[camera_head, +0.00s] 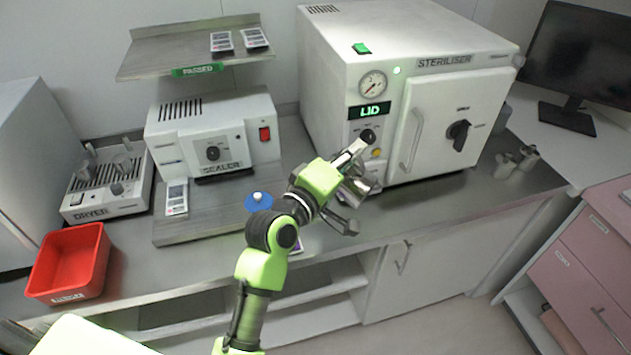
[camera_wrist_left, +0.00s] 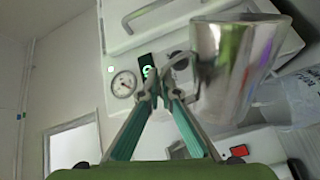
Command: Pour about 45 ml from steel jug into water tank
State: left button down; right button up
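The steel jug (camera_wrist_left: 235,70) is shiny and tapered, and shows large in the left wrist view. My left gripper (camera_wrist_left: 160,92) is shut on its handle there. In the head view the left gripper (camera_head: 350,183) is in front of the steriliser, and the jug (camera_head: 366,184) is partly hidden by its fingers. The jug's tilt and contents are hard to judge. The steriliser (camera_head: 334,85) has a gauge and a display reading LID. I cannot make out a water tank opening. A blue disc with a white knob (camera_head: 258,201) lies on the counter. My right gripper is not in view.
The sealer (camera_head: 213,135), the dryer (camera_head: 107,185) and a red tray (camera_head: 69,262) stand to the left. A shelf (camera_head: 190,55) is above the sealer. Small metal items (camera_head: 515,162) stand right of the steriliser.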

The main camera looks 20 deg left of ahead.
aim_at(367, 177)
pick_arm(q)
jog(key=shift+r, duration=0.15)
dwell(0.3)
jog(key=m, duration=0.1)
jog(key=d+m+p, duration=0.1)
jog(key=s+d+r+m+p, duration=0.1)
jog(key=shift+d, duration=0.2)
jog(key=shift+s+d+f+m, duration=0.1)
jog(key=shift+d+f+m, duration=0.2)
jog(key=shift+m, duration=0.3)
jog(key=shift+s+d+m+p, duration=0.1)
jog(key=shift+d+m+p, duration=0.1)
jog(key=shift+m+p, duration=0.3)
jog(key=shift+f, duration=0.1)
dwell(0.6)
